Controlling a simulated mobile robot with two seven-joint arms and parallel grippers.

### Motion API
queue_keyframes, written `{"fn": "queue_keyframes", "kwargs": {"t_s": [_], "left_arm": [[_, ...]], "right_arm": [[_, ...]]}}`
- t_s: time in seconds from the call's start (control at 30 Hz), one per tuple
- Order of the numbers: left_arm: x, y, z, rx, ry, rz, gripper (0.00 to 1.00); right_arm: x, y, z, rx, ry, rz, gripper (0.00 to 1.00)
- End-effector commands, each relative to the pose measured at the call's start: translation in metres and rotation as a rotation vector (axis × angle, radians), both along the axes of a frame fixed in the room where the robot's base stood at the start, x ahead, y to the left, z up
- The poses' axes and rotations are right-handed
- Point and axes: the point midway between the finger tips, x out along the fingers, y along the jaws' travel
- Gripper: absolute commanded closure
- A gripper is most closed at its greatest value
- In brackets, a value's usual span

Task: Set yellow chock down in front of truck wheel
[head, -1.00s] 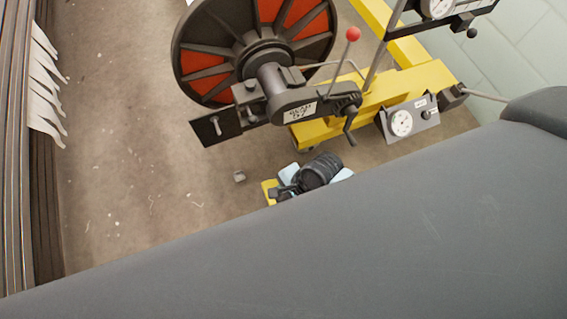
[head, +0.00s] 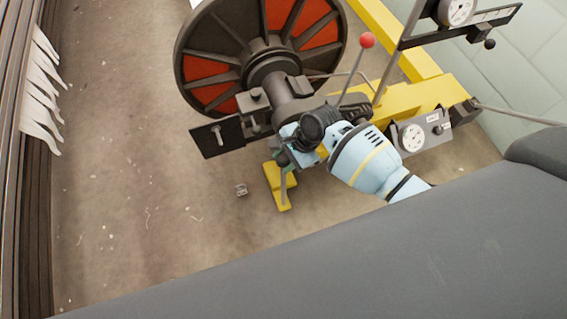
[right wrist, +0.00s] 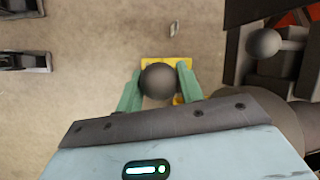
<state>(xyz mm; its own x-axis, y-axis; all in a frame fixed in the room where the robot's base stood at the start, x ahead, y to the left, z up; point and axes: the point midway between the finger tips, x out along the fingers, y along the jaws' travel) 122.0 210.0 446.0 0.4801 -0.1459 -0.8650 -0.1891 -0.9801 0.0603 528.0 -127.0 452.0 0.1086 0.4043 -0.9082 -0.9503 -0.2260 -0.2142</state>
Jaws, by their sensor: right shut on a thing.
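The yellow chock (head: 279,193) shows in the head view just below my right gripper (head: 285,155), over the brown floor. In the right wrist view my green fingers (right wrist: 157,88) are shut on a dark round knob (right wrist: 158,82), and the yellow chock (right wrist: 180,63) shows beneath and around it. I cannot tell whether the chock touches the floor. My left gripper is not in view.
A small metal piece (head: 241,189) lies on the floor left of the chock. Dial gauges (head: 412,137), a red-knobbed lever (head: 367,40) and a black plate (head: 216,136) crowd the space above. Open floor lies to the left, up to dark rails with white strips (head: 42,95).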

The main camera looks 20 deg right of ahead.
Motion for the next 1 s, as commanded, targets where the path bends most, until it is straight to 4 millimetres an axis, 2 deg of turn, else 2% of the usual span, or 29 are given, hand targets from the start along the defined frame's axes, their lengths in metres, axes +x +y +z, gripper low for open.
{"fn": "queue_keyframes", "kwargs": {"t_s": [0.07, 0.27, 0.6, 0.9, 0.93, 1.0], "left_arm": [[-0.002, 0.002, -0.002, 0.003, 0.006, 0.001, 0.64], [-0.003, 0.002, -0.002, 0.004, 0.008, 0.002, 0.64], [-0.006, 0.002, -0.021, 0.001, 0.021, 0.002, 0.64], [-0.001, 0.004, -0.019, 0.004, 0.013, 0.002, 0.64], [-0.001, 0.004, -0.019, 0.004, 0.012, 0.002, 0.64], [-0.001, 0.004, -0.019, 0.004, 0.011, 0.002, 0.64]], "right_arm": [[0.006, 0.0, 0.002, 0.003, -0.006, 0.001, 1.0], [0.007, 0.0, 0.002, 0.003, -0.006, 0.0, 1.0], [0.006, -0.001, -0.034, 0.002, -0.005, -0.001, 1.0], [0.007, -0.001, -0.033, 0.003, -0.007, 0.0, 1.0], [0.005, -0.001, -0.035, 0.0, 0.0, -0.001, 0.6], [0.005, -0.001, -0.035, 0.0, 0.0, -0.001, 0.51]]}}
